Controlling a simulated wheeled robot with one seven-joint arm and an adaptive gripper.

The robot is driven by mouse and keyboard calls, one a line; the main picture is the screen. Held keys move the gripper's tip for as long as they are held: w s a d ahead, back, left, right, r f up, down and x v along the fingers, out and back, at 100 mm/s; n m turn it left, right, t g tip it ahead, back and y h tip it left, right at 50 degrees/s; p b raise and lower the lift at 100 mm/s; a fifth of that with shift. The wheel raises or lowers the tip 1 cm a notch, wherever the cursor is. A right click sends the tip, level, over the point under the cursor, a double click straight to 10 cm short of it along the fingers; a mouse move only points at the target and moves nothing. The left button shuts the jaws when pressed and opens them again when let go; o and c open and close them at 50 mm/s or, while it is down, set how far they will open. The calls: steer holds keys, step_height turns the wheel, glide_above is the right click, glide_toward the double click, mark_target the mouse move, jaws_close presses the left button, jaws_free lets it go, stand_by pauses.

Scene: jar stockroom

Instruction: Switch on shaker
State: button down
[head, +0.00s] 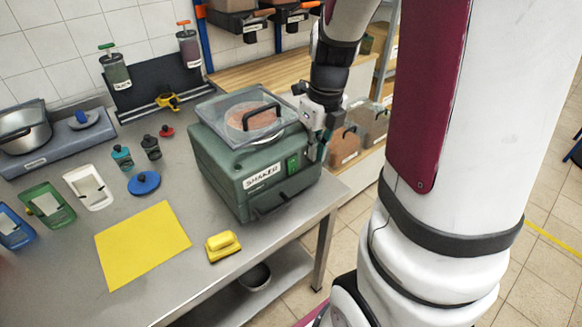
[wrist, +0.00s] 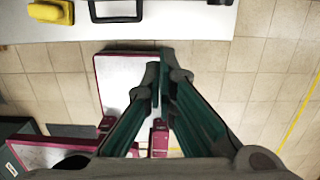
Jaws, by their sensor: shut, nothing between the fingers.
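The shaker (head: 228,172) is a dark green box with a label on its front, standing near the right end of the steel table. A clear lid with a black handle (head: 262,116) covers its top. A small green switch (head: 293,163) is on the front, right of the label; whether it is on cannot be told. My gripper (head: 317,150) is by the shaker's right front corner, close to the switch; contact cannot be told. In the wrist view my gripper (wrist: 160,72) shows its green fingers together and empty, over the floor. The switch is not discernible there.
A yellow sheet (head: 142,245) and a yellow block (head: 222,246) lie in front of the shaker. A blue lid (head: 144,183), small bottles and trays are at left. The table's right edge is just beyond the shaker. A wooden shelf unit (head: 270,75) stands behind.

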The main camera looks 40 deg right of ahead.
mark_target(293, 165)
steer(key=w+f+b, duration=0.1)
steer(key=w+f, duration=0.4)
steer(key=f, duration=0.5)
steer(key=shift+f, duration=0.25)
steer(key=shift+a, duration=0.1)
steer(key=shift+w, duration=0.1)
steer(key=shift+w+f, duration=0.2)
steer(key=shift+f, duration=0.1)
stand_by(0.4)
